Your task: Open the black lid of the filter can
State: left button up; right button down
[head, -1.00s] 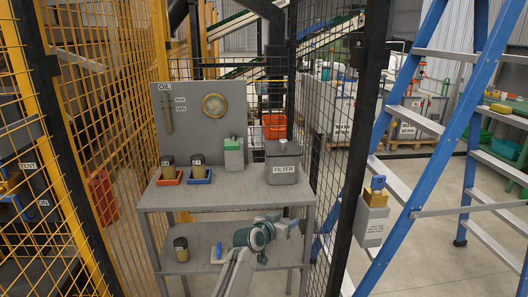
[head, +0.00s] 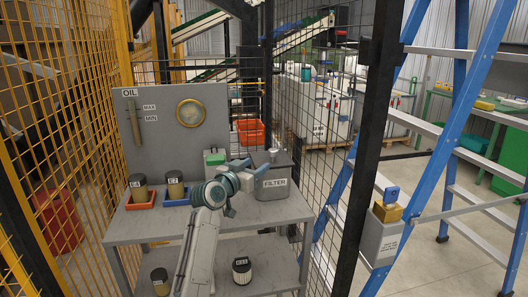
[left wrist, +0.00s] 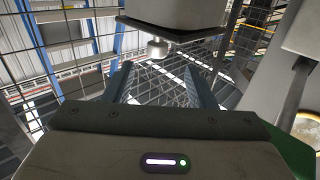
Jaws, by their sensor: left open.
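The grey filter can (head: 273,187), labelled FILTER, stands upright at the right end of the bench top. Its dark lid (head: 277,160) lies on it, closed, with a small pale knob (head: 273,153) on top. My left gripper (head: 252,168) is open and empty, just left of the can at about lid height, and hides part of its left side. In the left wrist view the can appears upside down, with the dark lid edge (left wrist: 165,30) and the knob (left wrist: 158,48) ahead, between the open fingers (left wrist: 155,88) but apart from them. My right gripper is out of view.
Two cups sit in a red tray (head: 141,204) and a blue tray (head: 176,202). An upright panel (head: 160,120) backs the bench (head: 150,228). Wire fencing and a blue ladder (head: 445,150) stand to the right.

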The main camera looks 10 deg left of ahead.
aim_at(270, 154)
pick_arm(q)
jog(key=x, duration=0.3)
jog(key=p+x, duration=0.1)
jog(key=x, duration=0.5)
jog(key=shift+w+d+r, duration=0.1)
jog(key=shift+d+r, duration=0.1)
jog(key=shift+r, duration=0.1)
jog(key=shift+w+d, duration=0.3)
jog(key=shift+w, duration=0.3)
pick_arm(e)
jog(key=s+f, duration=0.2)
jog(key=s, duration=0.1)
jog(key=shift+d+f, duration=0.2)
pick_arm(q)
grip_shut()
